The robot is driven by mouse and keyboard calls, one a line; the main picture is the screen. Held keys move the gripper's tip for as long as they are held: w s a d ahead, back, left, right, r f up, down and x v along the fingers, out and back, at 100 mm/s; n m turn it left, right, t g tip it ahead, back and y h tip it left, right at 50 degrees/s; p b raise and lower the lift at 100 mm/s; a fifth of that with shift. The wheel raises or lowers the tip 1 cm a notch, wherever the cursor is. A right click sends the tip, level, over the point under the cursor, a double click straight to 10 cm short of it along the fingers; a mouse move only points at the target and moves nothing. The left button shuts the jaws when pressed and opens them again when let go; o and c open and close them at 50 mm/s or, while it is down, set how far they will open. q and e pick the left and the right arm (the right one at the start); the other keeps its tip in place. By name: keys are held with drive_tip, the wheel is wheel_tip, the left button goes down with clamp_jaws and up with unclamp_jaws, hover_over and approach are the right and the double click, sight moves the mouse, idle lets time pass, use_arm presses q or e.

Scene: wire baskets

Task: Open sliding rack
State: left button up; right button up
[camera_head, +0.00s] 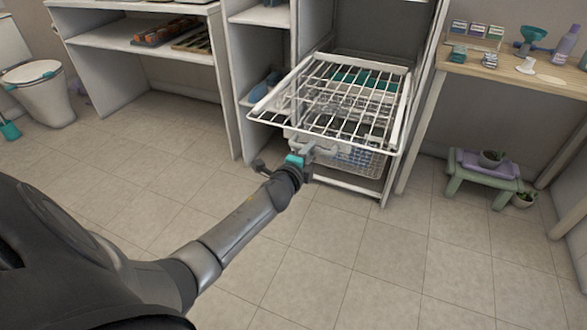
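A white wire sliding rack (322,111) sticks out of the white cabinet in the middle of the camera_head view, its front edge well forward of the opening. Below it a wire basket (362,158) sits in the cabinet, with a pale handle-like front part (325,149) under the rack's front edge. My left gripper (308,150) is right at this front part, under the rack. Its fingers are small and blend with the pale metal, so I cannot tell whether they grip it. My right gripper is out of view.
A low green step stool (482,178) with a potted plant stands at the right, under a wooden table (515,72). White shelves (150,45) stand at the left, and a toilet (38,85) beyond them. The tiled floor (370,255) in front of the cabinet is clear.

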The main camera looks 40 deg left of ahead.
use_arm(q)
drive_tip(key=p+v, duration=0.4)
drive_tip(key=v, duration=0.9)
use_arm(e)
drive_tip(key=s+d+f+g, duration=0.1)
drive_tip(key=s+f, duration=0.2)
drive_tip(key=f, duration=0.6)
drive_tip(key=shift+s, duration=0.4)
